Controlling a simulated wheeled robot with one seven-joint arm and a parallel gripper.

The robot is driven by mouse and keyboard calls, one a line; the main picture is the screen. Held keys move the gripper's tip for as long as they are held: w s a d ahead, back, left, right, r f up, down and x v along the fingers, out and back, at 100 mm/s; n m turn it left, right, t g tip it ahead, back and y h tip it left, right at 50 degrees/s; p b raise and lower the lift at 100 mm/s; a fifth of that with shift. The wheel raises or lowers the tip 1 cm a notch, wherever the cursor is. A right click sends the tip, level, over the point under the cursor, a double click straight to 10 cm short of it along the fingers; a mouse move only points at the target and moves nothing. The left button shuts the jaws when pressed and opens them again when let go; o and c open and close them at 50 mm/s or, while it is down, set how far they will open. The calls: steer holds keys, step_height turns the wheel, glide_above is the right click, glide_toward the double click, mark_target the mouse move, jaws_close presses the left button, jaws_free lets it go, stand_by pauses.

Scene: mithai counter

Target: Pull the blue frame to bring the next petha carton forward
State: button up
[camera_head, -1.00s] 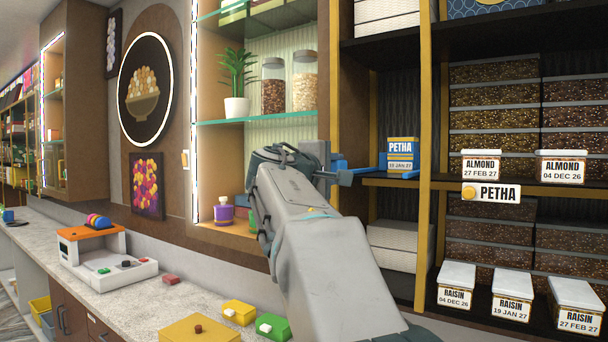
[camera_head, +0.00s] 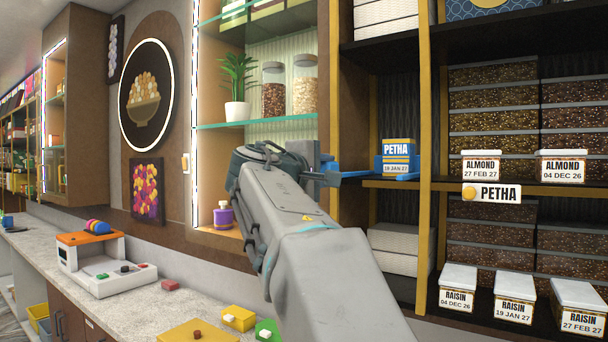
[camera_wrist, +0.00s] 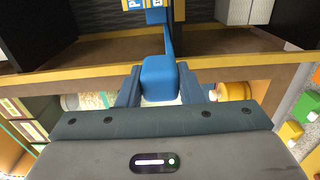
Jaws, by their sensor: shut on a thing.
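The petha carton (camera_head: 398,155), blue and yellow with a label reading 19 JAN 27, stands upright near the front of the shelf. The blue frame (camera_head: 396,174) sits around its lower part, and its bar reaches left to my gripper (camera_head: 325,165). In the wrist view my gripper (camera_wrist: 160,85) is shut on the frame's blue block-shaped handle (camera_wrist: 160,78), with a finger on each side. The handle is in front of the shelf edge. The carton's lower part (camera_wrist: 133,5) shows at the top of that view. Any carton behind it is hidden.
A yellow upright (camera_head: 424,150) stands just right of the carton. The wooden shelf edge (camera_wrist: 70,72) runs beneath the bar. Almond tubs (camera_head: 481,165) stand to the right, raisin tubs (camera_head: 513,299) lower down. Small boxes (camera_head: 238,318) sit on the counter below.

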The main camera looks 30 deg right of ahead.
steer(key=shift+b+v, duration=0.85)
steer(key=shift+v, duration=2.05)
steer(key=o, duration=1.8)
steer(key=shift+c, duration=0.2)
steer(key=shift+a, duration=0.1)
steer(key=b+v, duration=0.1)
steer(key=v, duration=0.7)
